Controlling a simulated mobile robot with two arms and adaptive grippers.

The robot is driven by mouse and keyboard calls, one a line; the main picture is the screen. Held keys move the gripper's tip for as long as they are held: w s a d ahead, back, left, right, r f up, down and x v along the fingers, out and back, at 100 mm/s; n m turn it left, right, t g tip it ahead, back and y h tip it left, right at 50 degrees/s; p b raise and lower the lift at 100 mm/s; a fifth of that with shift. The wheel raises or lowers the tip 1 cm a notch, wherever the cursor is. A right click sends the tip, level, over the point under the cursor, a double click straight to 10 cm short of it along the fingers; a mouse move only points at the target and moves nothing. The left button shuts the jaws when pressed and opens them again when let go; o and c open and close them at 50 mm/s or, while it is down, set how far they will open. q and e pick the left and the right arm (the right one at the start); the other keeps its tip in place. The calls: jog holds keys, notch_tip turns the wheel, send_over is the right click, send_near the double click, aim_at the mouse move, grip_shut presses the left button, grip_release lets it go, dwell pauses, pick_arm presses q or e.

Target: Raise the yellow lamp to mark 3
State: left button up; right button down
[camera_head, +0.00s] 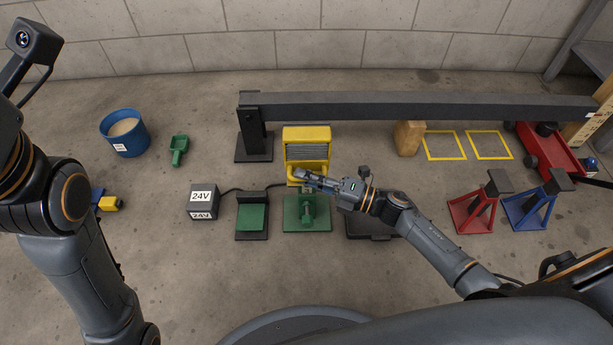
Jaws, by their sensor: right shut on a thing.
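The yellow lamp (306,133), a box with a grey ribbed front, is near the middle, in front of the long dark beam. My right gripper (299,174) reaches in from the right at the lamp's lower edge. It is shut on the lamp's lower yellow part, as far as I can tell; its fingers hide the exact grip. No mark numbered 3 is readable. A wooden board (601,118) with faint markings stands at the right edge. My left arm is at the left; its gripper is out of view.
A green base with a screw (307,212) lies below my right gripper. A 24V box (203,201) and green-topped pedal (251,218) are left of it. The beam (400,105) spans behind. Red (478,205) and blue stands (533,203) are right.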

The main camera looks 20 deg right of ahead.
jog(key=shift+w+r, duration=0.1)
jog(key=shift+r, duration=0.2)
jog(key=c, duration=1.4)
grip_release()
jog(key=shift+o, duration=0.2)
jog(key=shift+d, duration=0.1)
jog(key=shift+s+d+f, duration=0.1)
jog(key=shift+s+d, duration=0.1)
jog(key=shift+s, duration=0.1)
jog(key=v, duration=1.1)
jog(key=shift+d, duration=0.2)
jog(key=shift+s, duration=0.1)
